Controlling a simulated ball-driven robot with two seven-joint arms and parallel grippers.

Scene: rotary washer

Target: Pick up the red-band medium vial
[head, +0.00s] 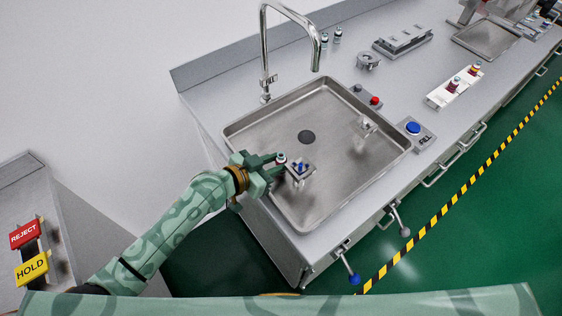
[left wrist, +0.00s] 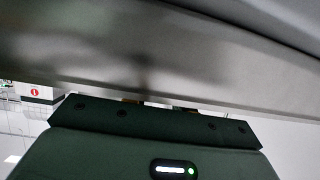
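My left gripper (head: 279,162) is over the left rim of the sink, with its fingertips at a small vial (head: 281,159). The vial has a pale top and a dark reddish part; its lower part is hidden, and I cannot tell its size or whether the fingers hold it. It is beside a metal fixture (head: 300,172) with blue parts in the sink. Another vial with a red part (head: 454,83) stands on a white rack (head: 440,97) at the right. My right gripper is out of view.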

